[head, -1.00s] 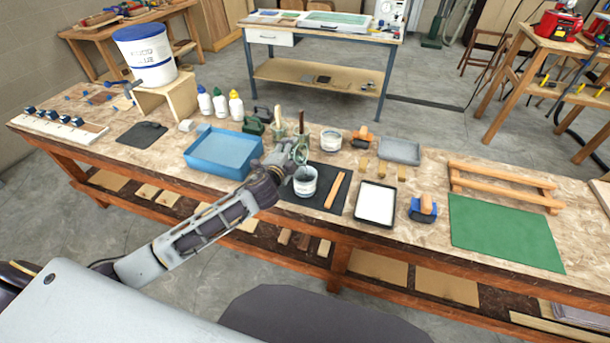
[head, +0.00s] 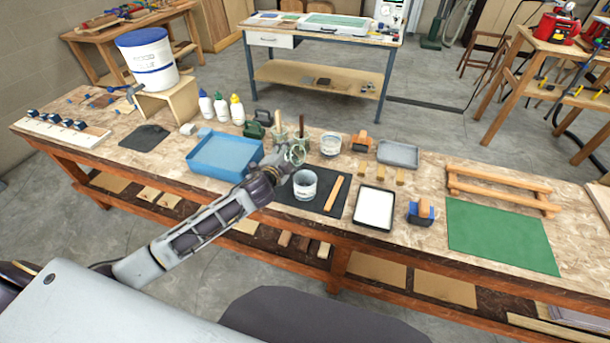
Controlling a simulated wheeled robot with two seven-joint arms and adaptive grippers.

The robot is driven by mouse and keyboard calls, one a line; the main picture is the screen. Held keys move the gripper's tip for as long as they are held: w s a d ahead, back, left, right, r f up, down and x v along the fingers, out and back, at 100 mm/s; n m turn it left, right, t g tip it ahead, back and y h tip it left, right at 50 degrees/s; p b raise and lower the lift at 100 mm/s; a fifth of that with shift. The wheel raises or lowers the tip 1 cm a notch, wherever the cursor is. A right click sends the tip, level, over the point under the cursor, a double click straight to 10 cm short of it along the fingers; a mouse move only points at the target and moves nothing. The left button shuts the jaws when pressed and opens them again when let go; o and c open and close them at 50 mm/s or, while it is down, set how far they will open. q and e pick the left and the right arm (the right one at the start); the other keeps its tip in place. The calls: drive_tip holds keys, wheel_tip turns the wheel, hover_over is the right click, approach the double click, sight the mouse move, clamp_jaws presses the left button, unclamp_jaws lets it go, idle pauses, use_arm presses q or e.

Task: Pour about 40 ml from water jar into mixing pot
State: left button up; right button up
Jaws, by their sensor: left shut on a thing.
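The mixing pot (head: 305,186), a small pale bucket, stands upright on a black mat (head: 283,200) near the front middle of the bench. My left gripper (head: 289,157) is just behind and left of the pot, above the bench. It is shut on a small clear, greenish jar (head: 298,154), which I take for the water jar. The jar is small in the view and partly hidden by the gripper; its exact tilt and water level are hard to tell. No stream of water shows between jar and pot. My right gripper is not in view.
An orange-brown stick (head: 334,193) lies right of the pot, near a white-filled tray (head: 374,208). A blue tray (head: 224,155) is left of the gripper. Brush-holding tins (head: 301,141) and a white tub (head: 331,145) stand close behind. A green sheet (head: 500,237) lies right.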

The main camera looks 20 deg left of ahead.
use_arm(q)
drive_tip(key=shift+a+r+n+g+h+p, duration=0.1)
drive_tip(key=shift+r+n+g+h+p, duration=0.2)
drive_tip(key=shift+r+n+p, duration=0.95)
drive_tip(key=shift+f+g+h+p, duration=0.3)
drive_tip(key=shift+f+p, duration=0.65)
drive_tip(key=shift+p, duration=0.1)
drive_tip(key=shift+f+n, duration=0.1)
drive_tip(key=shift+n, duration=0.15)
drive_tip(key=shift+f, duration=0.15)
drive_tip(key=shift+r+n+h+p, duration=0.3)
drive_tip(key=shift+r+n+p, duration=0.1)
drive_tip(key=shift+p, duration=0.95)
drive_tip(key=shift+a+f+n+p, duration=0.1)
drive_tip(key=shift+a+n+p, duration=0.1)
drive_tip(key=shift+n+p, duration=0.15)
